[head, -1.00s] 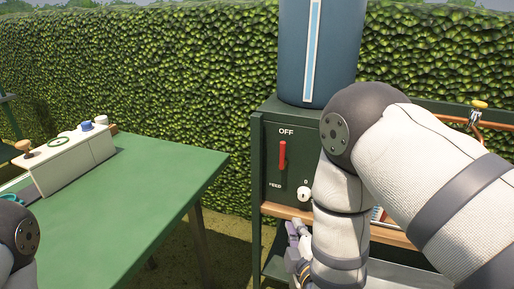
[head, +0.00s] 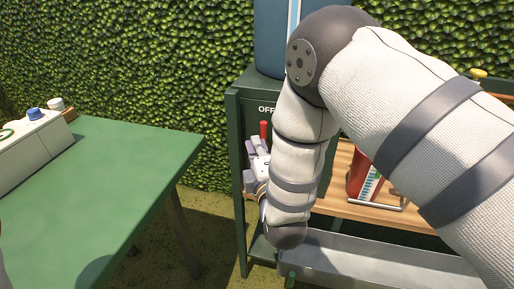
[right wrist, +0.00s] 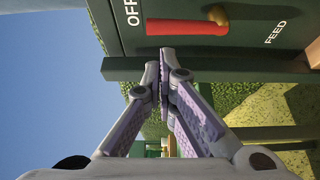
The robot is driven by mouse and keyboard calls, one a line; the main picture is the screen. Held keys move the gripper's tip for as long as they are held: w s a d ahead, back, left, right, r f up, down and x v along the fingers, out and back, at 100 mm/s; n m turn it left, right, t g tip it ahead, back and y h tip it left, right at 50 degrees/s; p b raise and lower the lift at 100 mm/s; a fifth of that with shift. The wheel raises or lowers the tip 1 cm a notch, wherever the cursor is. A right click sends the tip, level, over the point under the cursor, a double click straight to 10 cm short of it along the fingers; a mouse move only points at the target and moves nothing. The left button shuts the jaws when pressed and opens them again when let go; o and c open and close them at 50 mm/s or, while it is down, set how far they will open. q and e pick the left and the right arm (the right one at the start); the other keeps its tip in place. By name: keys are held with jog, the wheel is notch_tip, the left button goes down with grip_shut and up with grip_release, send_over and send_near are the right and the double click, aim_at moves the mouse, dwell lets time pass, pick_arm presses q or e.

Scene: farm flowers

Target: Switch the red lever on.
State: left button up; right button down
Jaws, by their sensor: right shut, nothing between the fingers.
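The red lever (head: 263,129) is on the dark green panel (head: 257,96); my right arm hides most of it in the head view. In the right wrist view, turned sideways, the red lever (right wrist: 187,27) lies between the words OFF and FEED, its red end towards OFF. My right gripper (head: 252,147) is at the panel's left edge, just left of and below the visible part of the lever. Its fingertips (right wrist: 165,58) are together with nothing between them, and a small gap shows between them and the lever. My left gripper is out of view.
A green table (head: 110,185) stands at the left with a white box (head: 32,150) on it. A blue tank (head: 270,40) stands on the panel cabinet. A wooden shelf (head: 335,205) holds a red item (head: 358,172). A hedge closes off the back.

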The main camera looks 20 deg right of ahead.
aim_at(264, 135)
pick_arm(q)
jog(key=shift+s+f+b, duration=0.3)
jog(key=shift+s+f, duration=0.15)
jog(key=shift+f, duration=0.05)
pick_arm(e)
jog(key=shift+w+d, duration=0.2)
jog(key=shift+w, duration=1.3)
jog(key=shift+w+d, duration=0.15)
jog(key=shift+w, duration=1.35)
jog(key=shift+f, duration=0.1)
